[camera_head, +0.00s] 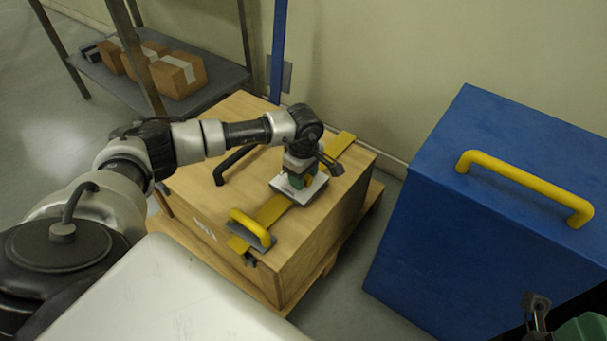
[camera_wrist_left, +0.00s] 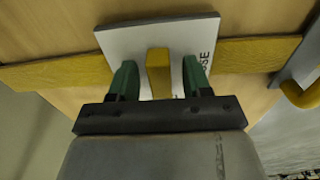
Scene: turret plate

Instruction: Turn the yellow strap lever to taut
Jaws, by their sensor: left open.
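The yellow strap lever (camera_wrist_left: 158,72) stands on a white plate (camera_wrist_left: 122,45) over the yellow strap, with the letters "OSE" readable on it. The plate (camera_head: 314,190) also shows in the head view on top of the wooden crate. My left gripper (camera_head: 296,183) is over this plate. In the left wrist view the green fingers of the left gripper (camera_wrist_left: 158,80) are open, one on each side of the lever, with a gap visible on both sides. Part of my right gripper (camera_head: 582,328) shows at the bottom right corner, mostly cut off.
The wooden crate (camera_head: 215,205) carries a yellow strap (camera_head: 272,210), a yellow handle (camera_head: 250,224) on a grey bracket and a black handle (camera_head: 222,170). A blue box (camera_head: 450,240) with a yellow handle (camera_head: 525,185) stands right. A shelf (camera_head: 215,85) holds several cartons behind.

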